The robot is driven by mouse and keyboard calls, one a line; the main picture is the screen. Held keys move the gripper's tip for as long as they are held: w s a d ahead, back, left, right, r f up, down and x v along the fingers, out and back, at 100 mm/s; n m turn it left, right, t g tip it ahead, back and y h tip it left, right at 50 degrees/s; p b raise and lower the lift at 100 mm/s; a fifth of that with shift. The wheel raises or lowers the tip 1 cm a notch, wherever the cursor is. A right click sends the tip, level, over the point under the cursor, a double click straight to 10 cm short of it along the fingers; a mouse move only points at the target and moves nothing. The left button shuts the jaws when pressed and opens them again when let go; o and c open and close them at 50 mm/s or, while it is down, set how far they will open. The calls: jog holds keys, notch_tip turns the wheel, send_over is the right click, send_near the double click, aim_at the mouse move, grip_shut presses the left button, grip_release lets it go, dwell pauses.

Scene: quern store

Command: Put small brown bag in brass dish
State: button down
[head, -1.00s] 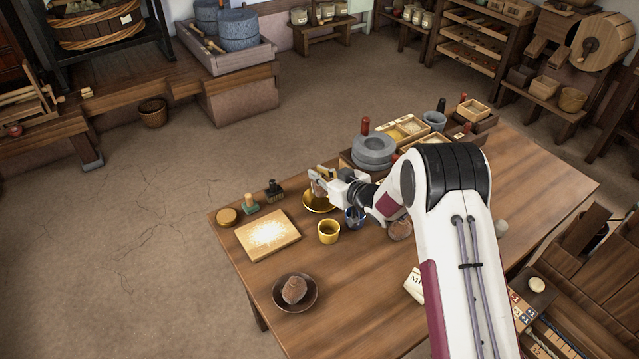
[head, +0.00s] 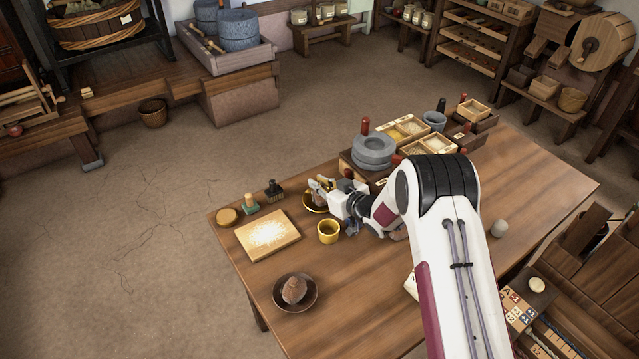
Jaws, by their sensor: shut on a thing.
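The brass dish (head: 313,208) sits on the wooden table, left of the stone quern, and is partly covered by my gripper. My gripper (head: 320,188) is over the dish, low down, and is shut on a small brown thing that looks like the small brown bag. The bag is mostly hidden by the fingers, and I cannot tell whether it touches the dish. Another brown lump (head: 293,289) lies in a dark bowl (head: 311,301) near the front of the table.
A brass cup (head: 328,232) stands just in front of the dish. A floured board (head: 267,236), a round brown lid (head: 227,217) and two stamps are to the left. The stone quern (head: 373,153) and trays are behind. Front-left table is clear around the bowl.

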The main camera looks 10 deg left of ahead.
jog(key=shift+f, duration=0.3)
jog(key=c, duration=2)
grip_release()
jog(key=shift+r, duration=0.1)
jog(key=shift+r, duration=0.2)
jog(key=shift+v, duration=6)
